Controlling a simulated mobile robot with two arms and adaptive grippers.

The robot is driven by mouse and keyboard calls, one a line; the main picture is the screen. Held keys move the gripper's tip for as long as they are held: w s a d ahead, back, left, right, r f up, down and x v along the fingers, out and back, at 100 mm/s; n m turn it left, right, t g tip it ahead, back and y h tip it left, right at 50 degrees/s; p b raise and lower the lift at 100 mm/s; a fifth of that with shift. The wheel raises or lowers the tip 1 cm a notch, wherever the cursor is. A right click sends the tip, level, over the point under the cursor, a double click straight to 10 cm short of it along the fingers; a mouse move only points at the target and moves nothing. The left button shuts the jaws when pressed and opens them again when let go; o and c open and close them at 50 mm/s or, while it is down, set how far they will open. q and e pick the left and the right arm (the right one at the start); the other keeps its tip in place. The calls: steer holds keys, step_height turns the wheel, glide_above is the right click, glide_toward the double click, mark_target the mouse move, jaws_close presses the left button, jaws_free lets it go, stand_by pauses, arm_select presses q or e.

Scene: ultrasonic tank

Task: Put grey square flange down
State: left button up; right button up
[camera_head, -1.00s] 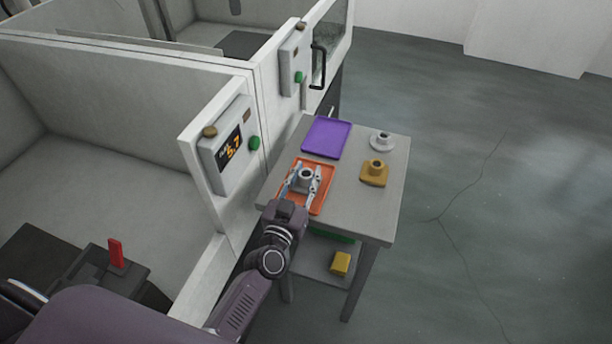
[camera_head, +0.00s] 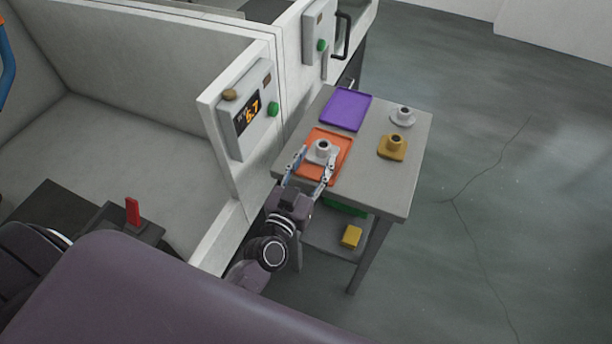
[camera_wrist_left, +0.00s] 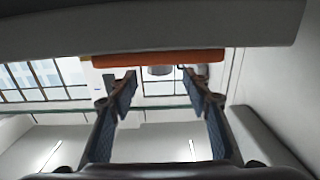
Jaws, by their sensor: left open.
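The grey square flange (camera_head: 322,150), a square plate with a raised round hub, rests upright on the orange tray (camera_head: 342,140) on the small table. My left gripper (camera_head: 311,167) is open and empty, on the near side of the flange. Its fingers are spread apart, close to the tray's near edge; I cannot tell whether a fingertip touches the plate. The left wrist view shows the open fingers (camera_wrist_left: 163,85), the edge of the orange tray (camera_wrist_left: 158,59) and a grey part, probably the hub. My right gripper is not in view.
A purple tray (camera_head: 346,109) lies behind the orange one. A grey round flange (camera_head: 403,116) and a mustard flange (camera_head: 394,147) stand to the right. The tank wall and control box (camera_head: 248,110) rise close on the left. The table's near right is clear.

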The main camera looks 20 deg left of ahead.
arm_select(q)
steer(key=s, duration=0.6)
steer(key=shift+s+a+b, duration=0.1)
steer(key=shift+s+b, duration=0.15)
steer(key=shift+b, duration=0.1)
